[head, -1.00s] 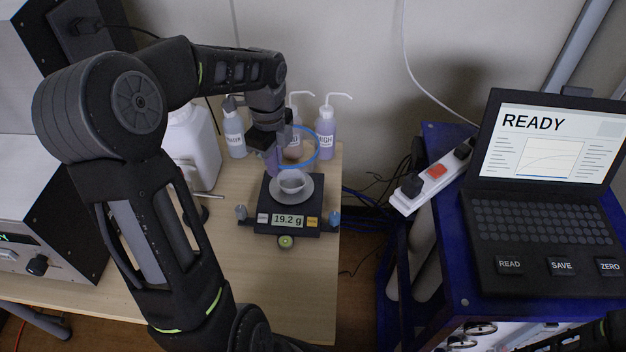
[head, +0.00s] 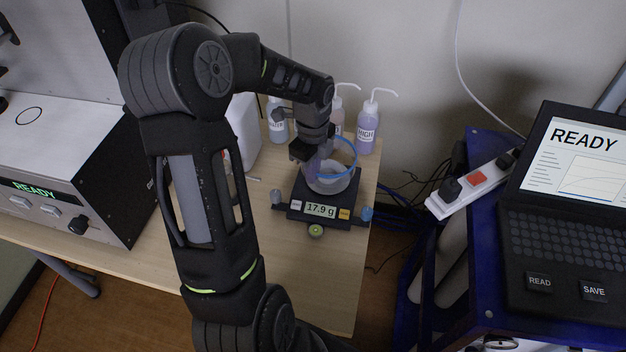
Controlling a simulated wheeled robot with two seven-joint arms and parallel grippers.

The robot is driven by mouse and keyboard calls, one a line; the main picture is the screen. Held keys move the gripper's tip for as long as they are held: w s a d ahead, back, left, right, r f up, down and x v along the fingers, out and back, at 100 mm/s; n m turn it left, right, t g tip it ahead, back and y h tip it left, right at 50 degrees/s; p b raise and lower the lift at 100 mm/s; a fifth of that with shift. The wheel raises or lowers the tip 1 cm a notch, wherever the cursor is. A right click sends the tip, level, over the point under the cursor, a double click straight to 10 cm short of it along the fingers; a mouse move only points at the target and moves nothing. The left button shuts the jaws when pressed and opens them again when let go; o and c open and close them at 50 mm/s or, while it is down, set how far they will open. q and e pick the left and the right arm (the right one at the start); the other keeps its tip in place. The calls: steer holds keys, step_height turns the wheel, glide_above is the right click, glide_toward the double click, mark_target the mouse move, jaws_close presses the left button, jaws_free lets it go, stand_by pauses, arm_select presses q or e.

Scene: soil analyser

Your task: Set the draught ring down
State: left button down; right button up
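The draught ring (head: 355,160) is a clear ring with a blue rim. In the head view it is around the pan of the black balance (head: 320,210), slightly tilted in the picture. I cannot tell whether its lower edge touches the balance. My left gripper (head: 316,164) is at the ring's left side and looks shut on its wall; the fingertips are small and partly hidden. The balance display reads 17.9 g. The dish on the pan shows only faintly through the ring. My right gripper is not in view.
Wash bottles (head: 368,128) stand close behind the balance, with a white container (head: 243,130) to the left. A blue cart (head: 450,230) with a power strip (head: 470,187) and a laptop (head: 570,190) is at right. The wooden table (head: 290,270) is clear in front.

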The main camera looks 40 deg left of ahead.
arm_select(q)
step_height(320, 180, down, 4)
steer(key=shift+r, duration=0.2)
steer(key=shift+f, duration=0.15)
steer(key=shift+f, duration=0.55)
steer(key=c, duration=2.1)
jaws_free()
steer(key=o, duration=0.5)
steer(key=shift+c, duration=0.2)
